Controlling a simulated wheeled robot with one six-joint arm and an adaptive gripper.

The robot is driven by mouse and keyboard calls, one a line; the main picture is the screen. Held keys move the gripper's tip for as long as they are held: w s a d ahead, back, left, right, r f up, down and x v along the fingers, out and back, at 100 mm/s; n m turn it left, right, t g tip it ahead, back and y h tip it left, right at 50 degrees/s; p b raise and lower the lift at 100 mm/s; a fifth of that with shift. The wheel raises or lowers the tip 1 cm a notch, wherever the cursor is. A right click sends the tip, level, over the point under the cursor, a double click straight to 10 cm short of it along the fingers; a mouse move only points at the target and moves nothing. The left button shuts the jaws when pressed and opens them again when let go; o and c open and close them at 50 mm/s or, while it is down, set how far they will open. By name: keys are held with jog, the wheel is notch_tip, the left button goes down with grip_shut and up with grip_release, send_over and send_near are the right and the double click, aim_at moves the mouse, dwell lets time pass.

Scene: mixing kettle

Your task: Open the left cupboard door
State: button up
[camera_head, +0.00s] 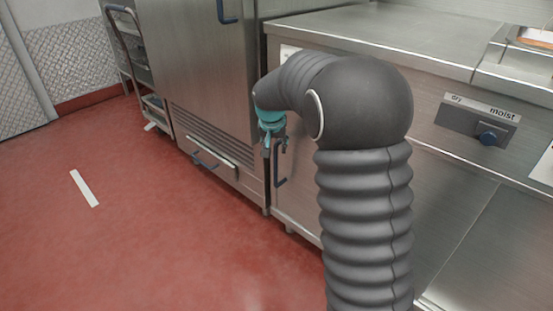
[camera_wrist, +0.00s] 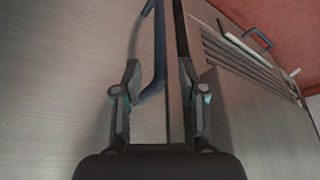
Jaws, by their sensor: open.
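The left cupboard door (camera_head: 299,205) is a brushed steel panel under the counter, beside the tall steel cabinet, and looks closed. Its dark blue bar handle (camera_head: 279,168) is upright near the door's left edge. In the wrist view the handle (camera_wrist: 160,50) runs between the two fingers of my gripper (camera_wrist: 158,78), with its bent end close to the left finger. The fingers are spread and not closed on the handle; whether one touches it I cannot tell. In the head view my gripper (camera_head: 271,128) is at the handle, and my arm hides much of the door.
The counter (camera_head: 400,35) is above, with a dry/moist knob (camera_head: 488,137) at right. A trolley (camera_head: 125,40) stands farther left.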

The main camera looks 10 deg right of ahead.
aim_at(276, 157)
jog(key=x, duration=0.7)
jog(key=shift+b, duration=0.3)
grip_shut()
